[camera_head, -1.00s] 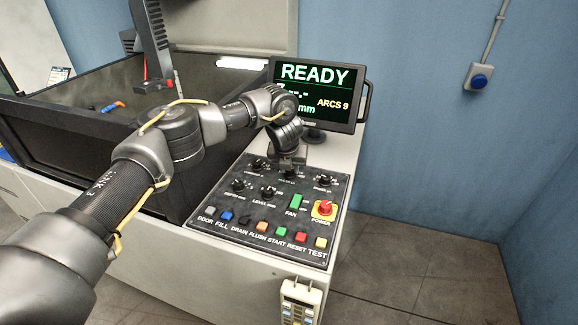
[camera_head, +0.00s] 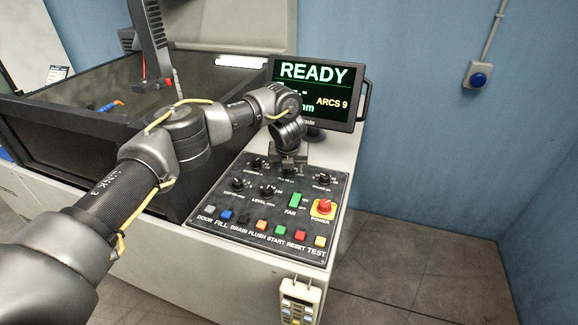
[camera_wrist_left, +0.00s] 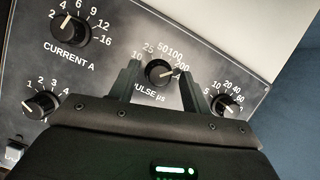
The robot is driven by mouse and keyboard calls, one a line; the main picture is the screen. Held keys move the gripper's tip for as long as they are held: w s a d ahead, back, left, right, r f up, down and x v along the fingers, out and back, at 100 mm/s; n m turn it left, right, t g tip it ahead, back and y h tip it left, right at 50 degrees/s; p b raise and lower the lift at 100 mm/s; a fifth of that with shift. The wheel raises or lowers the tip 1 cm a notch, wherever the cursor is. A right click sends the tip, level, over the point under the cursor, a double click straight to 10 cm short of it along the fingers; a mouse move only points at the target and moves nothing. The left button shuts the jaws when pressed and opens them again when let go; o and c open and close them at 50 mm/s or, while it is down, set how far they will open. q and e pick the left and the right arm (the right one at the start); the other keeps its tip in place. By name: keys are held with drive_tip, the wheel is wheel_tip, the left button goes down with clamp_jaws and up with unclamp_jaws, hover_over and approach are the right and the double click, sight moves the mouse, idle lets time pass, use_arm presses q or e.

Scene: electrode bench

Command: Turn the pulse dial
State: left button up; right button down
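The pulse dial (camera_wrist_left: 160,71) is a black knob labelled "PULSE µs" on the dark control panel (camera_head: 262,246). My left gripper (camera_wrist_left: 159,78) is open, with one finger on each side of the dial and a visible gap to each. Whether the fingertips are down at the knob's depth is hard to tell. In the head view my left gripper (camera_head: 289,172) is over the top middle dial and hides most of it. My right gripper is not in view.
The current dial (camera_wrist_left: 69,27) and other knobs (camera_wrist_left: 228,105) sit close around. A fan switch (camera_head: 295,200), a red power knob (camera_head: 323,208) and several coloured buttons are lower on the panel. The screen (camera_head: 315,92) reading READY stands behind the gripper.

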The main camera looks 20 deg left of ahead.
use_arm(q)
drive_tip(key=shift+s+r, duration=0.15)
drive_tip(key=shift+r, duration=0.3)
drive_tip(key=b+v, duration=0.1)
drive_tip(key=v, duration=0.8)
drive_tip(key=shift+s+r, duration=0.2)
drive_tip(key=shift+r, duration=0.2)
drive_tip(key=shift+r, duration=0.1)
